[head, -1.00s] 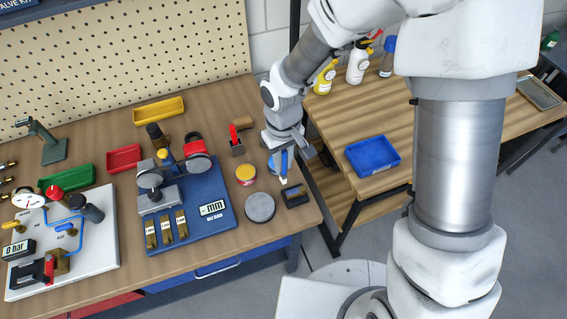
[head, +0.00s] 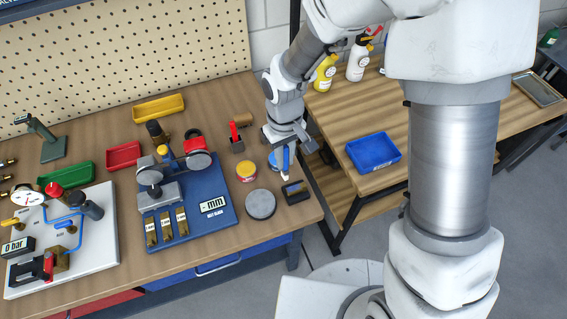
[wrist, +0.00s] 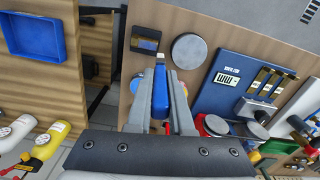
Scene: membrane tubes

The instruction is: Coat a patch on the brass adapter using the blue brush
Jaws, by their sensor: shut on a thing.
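My gripper (head: 285,158) is shut on the blue brush, above the right end of the wooden bench. In the wrist view the brush (wrist: 160,90) stands between my two grey fingers (wrist: 161,98), its pale tip pointing away from the wrist. In the head view the pale tip points down. Three brass blocks (head: 166,225) lie on the blue gauge board. Several brass fittings (head: 8,162) sit at the far left edge, partly cut off. I cannot tell which brass piece is the adapter, and no coated patch can be made out.
A black block (head: 296,191), a grey disc (head: 261,204) and a yellow can (head: 246,171) stand close to the brush. The blue board (head: 225,228) lies left of them. A blue tray (head: 373,153) is on the other table, across a gap. The bench front strip is clear.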

